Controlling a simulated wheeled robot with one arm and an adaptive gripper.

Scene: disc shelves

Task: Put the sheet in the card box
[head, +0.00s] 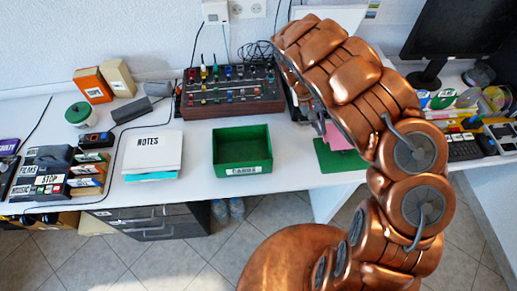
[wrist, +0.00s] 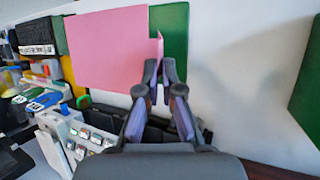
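The pink sheet (wrist: 105,50) is flat, with a narrow upright edge at its right side, in the wrist view. My gripper (wrist: 160,72) has its fingertips close together on either side of that upright edge and appears shut on it. In the head view the sheet (head: 340,137) shows partly behind my arm, over the green mat (head: 335,160). I cannot tell whether it touches the mat. The card box (head: 243,170) is an open green box labelled CARDS on the desk, left of my gripper. Its visible inside looks empty.
A control panel with knobs (head: 232,92) stands behind the card box. A white NOTES stack (head: 153,150) lies to its left. A monitor (head: 455,30) and a keyboard (head: 463,147) are at the right. Bare desk lies between the box and the mat.

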